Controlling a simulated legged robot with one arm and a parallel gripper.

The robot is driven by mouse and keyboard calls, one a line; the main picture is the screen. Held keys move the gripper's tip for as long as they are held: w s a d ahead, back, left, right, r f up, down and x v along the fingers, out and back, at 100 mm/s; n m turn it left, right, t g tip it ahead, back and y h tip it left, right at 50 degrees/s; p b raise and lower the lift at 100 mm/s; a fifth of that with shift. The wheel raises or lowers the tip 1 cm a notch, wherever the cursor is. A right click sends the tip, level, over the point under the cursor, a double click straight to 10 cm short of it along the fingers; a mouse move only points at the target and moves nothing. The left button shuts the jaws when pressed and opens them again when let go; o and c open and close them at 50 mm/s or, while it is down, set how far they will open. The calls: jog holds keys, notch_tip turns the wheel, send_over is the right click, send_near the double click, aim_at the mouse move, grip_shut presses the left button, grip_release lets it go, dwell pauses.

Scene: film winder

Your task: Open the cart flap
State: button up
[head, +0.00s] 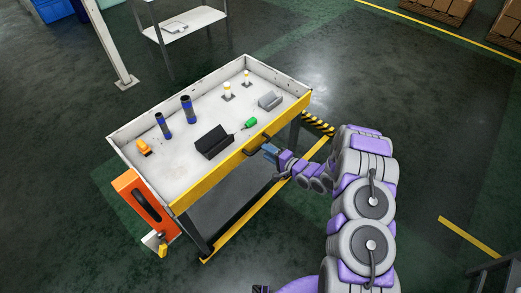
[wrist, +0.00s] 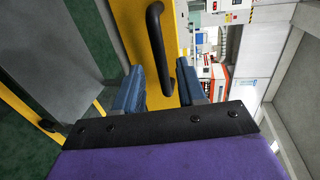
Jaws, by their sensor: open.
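The cart (head: 128,128) is a light tray on legs. A yellow flap (head: 225,166) runs along its near side and also shows upright in the wrist view (wrist: 178,22). A black bar handle (head: 252,148) is fixed on the flap; in the wrist view the handle (wrist: 156,35) runs down toward the space between my fingers. My gripper (head: 268,152) is at the flap's outer side, close to the handle. In the wrist view my gripper (wrist: 160,72) has its two blue fingers apart. Whether they touch the handle cannot be told.
The tray holds dark cylinders (head: 188,109), a black block (head: 213,142), a green item (head: 250,122), a grey block (head: 270,101) and an orange item (head: 144,147). An orange box (head: 143,205) hangs on the cart's left end. A white shelf table (head: 190,22) stands behind. Open floor lies right.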

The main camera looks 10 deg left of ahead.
aim_at(258, 149)
jog(key=x, duration=0.3)
jog(key=s+x, duration=0.1)
jog(key=x, duration=0.1)
jog(key=shift+w+a+f+b, duration=0.15)
jog(key=shift+w+a+b, duration=0.2)
jog(key=shift+a, duration=0.25)
jog(key=shift+w+d, duration=0.15)
jog(key=shift+d, duration=0.4)
jog(key=shift+a, duration=0.45)
jog(key=c, duration=0.6)
grip_shut()
jog(key=shift+d, duration=0.1)
